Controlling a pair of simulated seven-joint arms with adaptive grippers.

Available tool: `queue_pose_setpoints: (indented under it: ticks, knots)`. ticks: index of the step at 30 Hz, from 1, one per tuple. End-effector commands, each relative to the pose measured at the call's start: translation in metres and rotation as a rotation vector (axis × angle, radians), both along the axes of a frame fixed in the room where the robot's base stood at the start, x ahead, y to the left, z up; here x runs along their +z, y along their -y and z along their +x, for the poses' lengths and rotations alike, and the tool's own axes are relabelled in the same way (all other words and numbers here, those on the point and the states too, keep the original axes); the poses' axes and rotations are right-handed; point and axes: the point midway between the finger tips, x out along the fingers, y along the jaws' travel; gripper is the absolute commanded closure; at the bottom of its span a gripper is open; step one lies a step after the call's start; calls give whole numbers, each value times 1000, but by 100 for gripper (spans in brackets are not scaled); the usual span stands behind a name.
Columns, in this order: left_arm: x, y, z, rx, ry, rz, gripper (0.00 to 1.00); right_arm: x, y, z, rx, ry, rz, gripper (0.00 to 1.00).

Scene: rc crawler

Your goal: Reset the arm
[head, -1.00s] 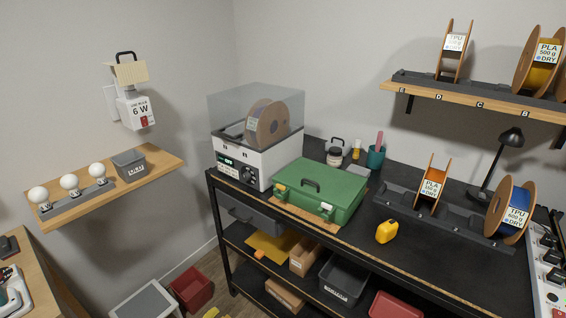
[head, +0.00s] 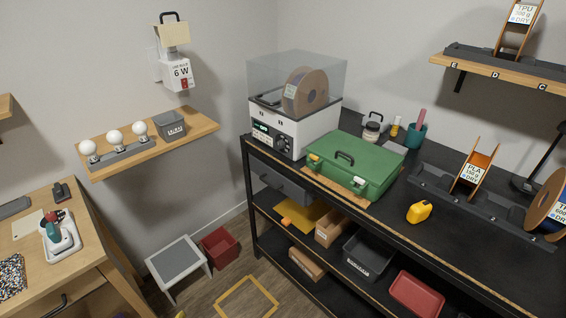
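Neither of my grippers nor my arms shows in the head view. The task names only the arm, and no part of it is in the picture. On the black workbench (head: 470,262) stands a white dryer box (head: 283,125) with a clear lid over a filament spool (head: 306,91). A closed green case (head: 352,165) lies beside it, close to the bench's front edge.
A wooden table (head: 75,275) stands at the left. A grey-topped stool (head: 178,264) and a red bin (head: 220,246) are on the floor beside a yellow floor outline (head: 247,298). A wall shelf (head: 198,131) holds several bulbs. Spools stand at the right.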

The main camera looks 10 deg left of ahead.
Motion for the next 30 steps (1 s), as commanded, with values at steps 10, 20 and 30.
queue_pose_setpoints:
  ticks: [10,20,30]
  knots:
    - [-101,20,3,-13,-77,-88,46,0,-1,0,0,0,1,56]
    - [-255,45,-34,12,-197,-233,46,0,-1,0,-1,1,1,56]
    - [-381,57,-118,97,-310,-364,46,0,-2,0,-1,0,2,56]
